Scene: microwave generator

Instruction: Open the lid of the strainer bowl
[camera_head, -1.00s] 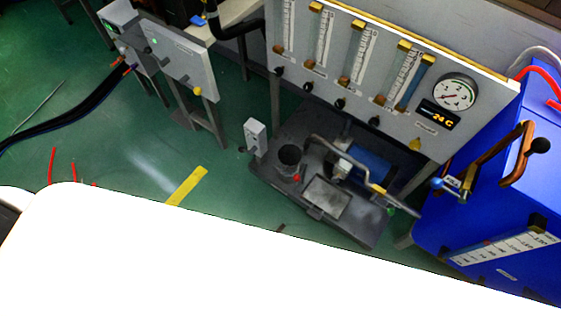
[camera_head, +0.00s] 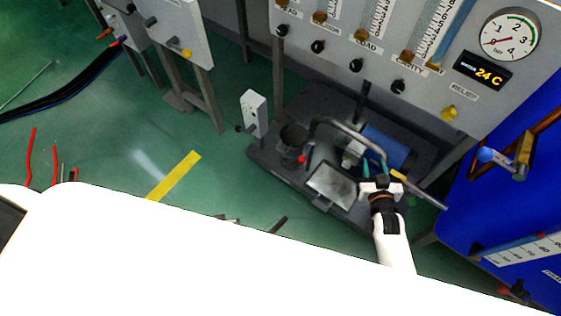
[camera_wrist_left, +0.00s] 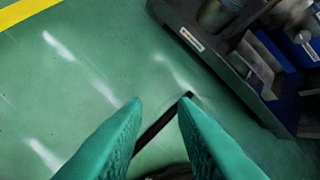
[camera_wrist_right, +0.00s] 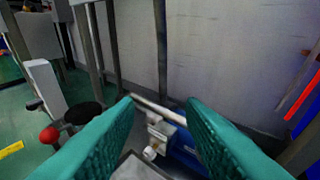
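A dark cylindrical cup (camera_head: 293,137), which looks like the strainer bowl, stands on the left of the floor unit. A dark round top (camera_wrist_right: 82,113) shows in the right wrist view, with a red ball knob (camera_wrist_right: 50,135) beside it; I cannot tell whether this is its lid. My right gripper (camera_head: 374,165) is over the right part of the unit, apart from the cup. Its fingers are spread and empty in the right wrist view (camera_wrist_right: 160,100). My left gripper (camera_wrist_left: 159,99) is spread and empty above green floor and is not clearly seen in the head view.
A blue cylinder (camera_head: 385,148), a curved grey pipe (camera_head: 345,128) and a square grey tray (camera_head: 332,187) share the dark base. A gauge panel (camera_head: 385,35) rises behind. A blue cabinet (camera_head: 500,210) stands right. Green floor is open at left.

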